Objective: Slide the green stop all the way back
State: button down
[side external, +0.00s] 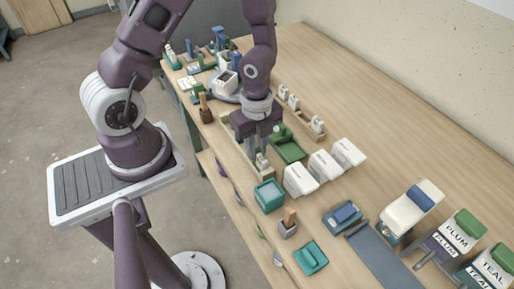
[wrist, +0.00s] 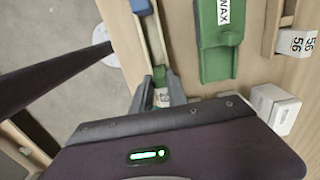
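A small green block (wrist: 160,76), which looks like the green stop, sits in a narrow wooden rail (wrist: 154,42) in the wrist view. A small pale piece (wrist: 162,98) lies just on the near side of it. My gripper (wrist: 158,90) has its two fingers apart, one to each side of the rail, around these pieces; I cannot tell whether the fingers touch them. In the side view my gripper (side external: 260,162) points down at the near end of the wooden rail (side external: 229,127), low over the table. The arm and fingers hide most of the stop there.
A green tray (side external: 289,149) with a WAX label (wrist: 223,12) is right of the rail. White containers (side external: 300,180) stand close by at the right, with a teal bin (side external: 269,195) in front. More tools and blocks crowd the far end.

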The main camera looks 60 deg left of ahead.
jog(key=shift+a, duration=2.35)
jog(key=c, duration=1.4)
grip_release()
jog(key=shift+r, duration=3.55)
jog(key=shift+r, duration=0.1)
